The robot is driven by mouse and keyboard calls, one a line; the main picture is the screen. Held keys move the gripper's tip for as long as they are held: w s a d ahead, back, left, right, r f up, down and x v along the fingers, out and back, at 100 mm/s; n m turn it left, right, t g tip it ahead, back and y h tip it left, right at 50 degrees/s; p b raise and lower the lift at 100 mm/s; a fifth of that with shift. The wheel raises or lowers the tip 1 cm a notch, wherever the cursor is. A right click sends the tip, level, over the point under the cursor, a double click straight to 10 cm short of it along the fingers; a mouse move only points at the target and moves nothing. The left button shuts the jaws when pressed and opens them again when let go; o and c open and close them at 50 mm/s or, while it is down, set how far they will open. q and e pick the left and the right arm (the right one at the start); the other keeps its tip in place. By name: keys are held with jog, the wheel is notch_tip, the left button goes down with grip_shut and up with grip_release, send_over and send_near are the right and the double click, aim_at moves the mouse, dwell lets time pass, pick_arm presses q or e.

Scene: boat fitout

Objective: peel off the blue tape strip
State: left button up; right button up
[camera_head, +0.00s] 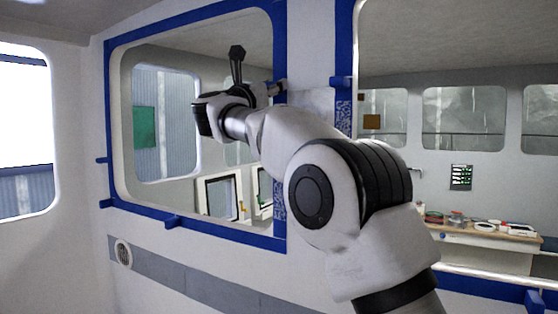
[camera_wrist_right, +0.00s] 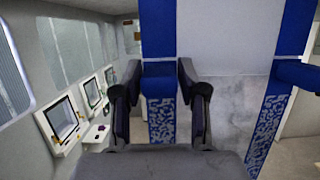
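A blue tape strip (camera_head: 279,35) runs down the right side of the left window frame. In the right wrist view the upper part of this strip (camera_wrist_right: 158,35) is solid blue, with a tab (camera_wrist_right: 159,82) standing out. Below the tab the strip shows a blotchy blue-and-white pattern. My right gripper (camera_head: 274,88) reaches to this strip. Its fingers (camera_wrist_right: 160,95) are open, one on each side of the tab; I cannot tell whether they touch it. My left gripper is not in view.
A second blue strip (camera_wrist_right: 293,40) with its own tab (camera_wrist_right: 300,74) edges the right-hand window, also patterned lower down. More blue tape (camera_head: 205,233) with tabs borders the left window's bottom. A counter (camera_head: 480,232) with several items stands beyond the right window.

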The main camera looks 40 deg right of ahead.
jog(key=c, duration=0.4)
jog(key=shift+a, duration=0.1)
jog(key=shift+a+f+b, duration=0.15)
jog(key=shift+f+b, duration=0.05)
jog(key=shift+b, duration=0.2)
jog(key=s+a+b, duration=0.1)
jog(key=a, duration=0.2)
jog(key=s+a+b, duration=0.1)
jog(key=a, duration=0.2)
jog(key=s+a+b, duration=0.1)
jog(key=s+a, duration=0.1)
jog(key=a, duration=0.1)
jog(key=shift+a+r+b, duration=0.2)
jog(key=shift+a+b, duration=0.1)
jog(key=shift+b, duration=0.1)
jog(key=shift+f, duration=0.1)
